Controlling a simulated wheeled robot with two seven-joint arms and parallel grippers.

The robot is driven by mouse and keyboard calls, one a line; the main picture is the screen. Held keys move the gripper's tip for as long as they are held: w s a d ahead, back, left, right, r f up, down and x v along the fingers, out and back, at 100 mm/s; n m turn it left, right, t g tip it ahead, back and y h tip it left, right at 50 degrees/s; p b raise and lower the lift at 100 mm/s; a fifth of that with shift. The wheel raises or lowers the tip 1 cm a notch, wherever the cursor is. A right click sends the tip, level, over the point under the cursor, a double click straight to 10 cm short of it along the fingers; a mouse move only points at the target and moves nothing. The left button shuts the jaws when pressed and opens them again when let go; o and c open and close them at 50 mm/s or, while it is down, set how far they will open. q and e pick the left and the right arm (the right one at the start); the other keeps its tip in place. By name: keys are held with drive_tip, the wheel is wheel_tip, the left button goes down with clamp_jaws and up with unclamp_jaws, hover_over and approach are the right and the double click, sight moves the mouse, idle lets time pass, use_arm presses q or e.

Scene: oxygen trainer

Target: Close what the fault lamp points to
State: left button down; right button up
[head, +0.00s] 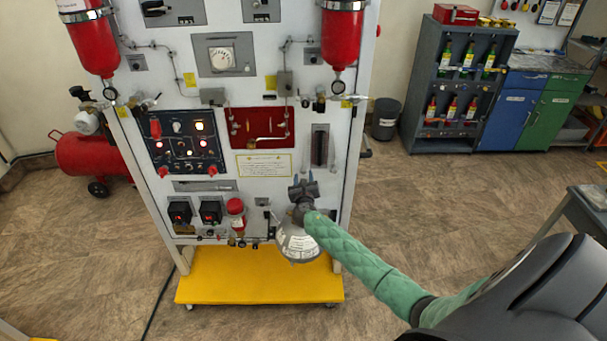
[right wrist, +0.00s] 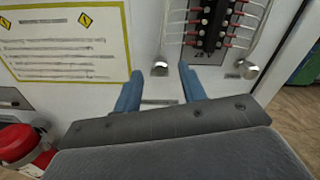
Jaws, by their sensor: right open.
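The white trainer panel (head: 262,183) stands ahead. Its dark blue lamp panel (head: 185,153) has a few bright lamps, with a glowing lamp (head: 199,126) at upper right; labels are too small to read. A red plate (head: 279,118) with a brass-coloured lever sits right of it. My right gripper (head: 303,187) is open and empty before the lower right of the panel, below a black strip (head: 319,147). In the right wrist view a silver knob (right wrist: 160,68) shows between the blue fingertips; whether they reach around it I cannot tell. My left gripper is not in view.
Red cylinders (head: 342,45) hang at the panel's top corners. A yellow base (head: 258,285) sticks out below. A red compressor tank (head: 92,154) stands left; a grey rack (head: 412,80) and cabinets stand back right. Floor between is clear.

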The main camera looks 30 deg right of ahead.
drive_tip(key=shift+w+d, duration=0.35)
drive_tip(key=shift+w, duration=0.2)
clamp_jaws()
